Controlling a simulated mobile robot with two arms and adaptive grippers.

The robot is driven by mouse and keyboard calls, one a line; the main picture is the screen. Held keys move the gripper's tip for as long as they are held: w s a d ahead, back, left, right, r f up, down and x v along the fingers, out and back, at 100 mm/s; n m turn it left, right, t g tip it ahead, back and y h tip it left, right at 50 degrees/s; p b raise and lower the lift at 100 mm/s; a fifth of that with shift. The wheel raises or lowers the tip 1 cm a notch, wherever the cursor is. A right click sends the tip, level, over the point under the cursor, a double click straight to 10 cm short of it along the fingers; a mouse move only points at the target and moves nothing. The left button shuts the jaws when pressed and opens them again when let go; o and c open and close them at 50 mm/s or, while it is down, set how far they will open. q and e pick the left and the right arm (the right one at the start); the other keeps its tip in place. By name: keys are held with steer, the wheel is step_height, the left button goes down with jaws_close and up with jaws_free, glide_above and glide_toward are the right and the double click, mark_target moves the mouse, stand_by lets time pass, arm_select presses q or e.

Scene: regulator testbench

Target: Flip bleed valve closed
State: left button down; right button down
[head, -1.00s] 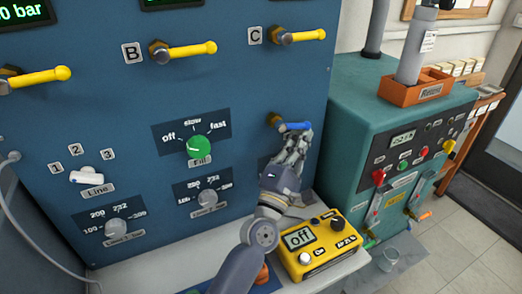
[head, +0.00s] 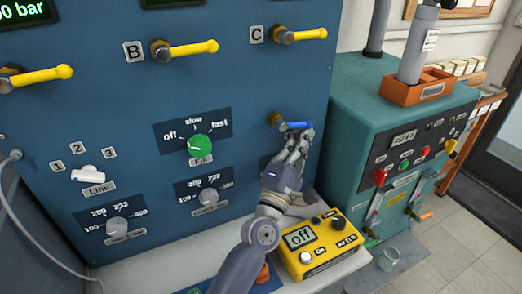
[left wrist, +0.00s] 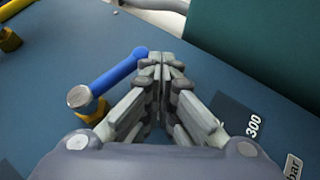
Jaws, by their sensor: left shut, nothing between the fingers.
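The bleed valve shows as a blue lever (head: 299,126) on a brass stem at the right side of the blue panel, lying roughly level and pointing right. My left gripper (head: 301,138) is at the lever's free end, just below it in the head view. In the left wrist view the blue lever (left wrist: 113,73) runs from its round pivot to a knob beside my shut left fingertips (left wrist: 161,62). The fingers hold nothing; whether they touch the knob I cannot tell. My right gripper is not in view.
The yellow lever C (head: 300,35) sits above on the panel (head: 245,90). A green knob (head: 200,145) is to the left. A yellow meter reading off (head: 322,242) stands on the bench below my arm. A teal cabinet (head: 350,150) stands close on the right.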

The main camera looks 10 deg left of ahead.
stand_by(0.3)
arm_select(q)
steer(key=v, duration=1.2)
